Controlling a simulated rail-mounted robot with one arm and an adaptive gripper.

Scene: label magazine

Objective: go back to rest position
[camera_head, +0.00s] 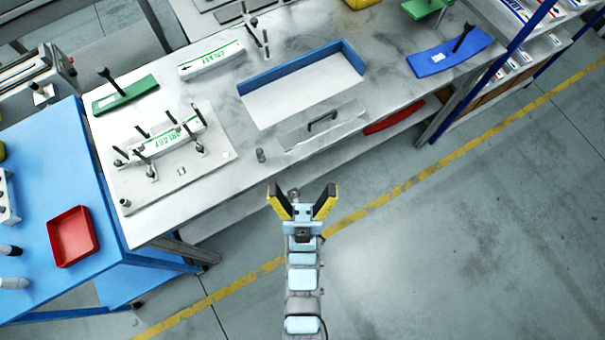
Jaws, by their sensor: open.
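My gripper (303,200) has yellow and black fingers spread wide apart, with nothing between them. It shows in front of the workbench's near edge, over the grey floor in the picture. My arm runs straight down from it to the bottom of the view. No rest position is marked in the view.
The grey workbench (215,190) holds a label fixture (178,170), a blue-edged white tray (300,95), a handled plate (330,128) and green and blue (440,62) blocks. A red bin (72,236) sits on the blue table (40,170). Floor (450,240) at right is clear.

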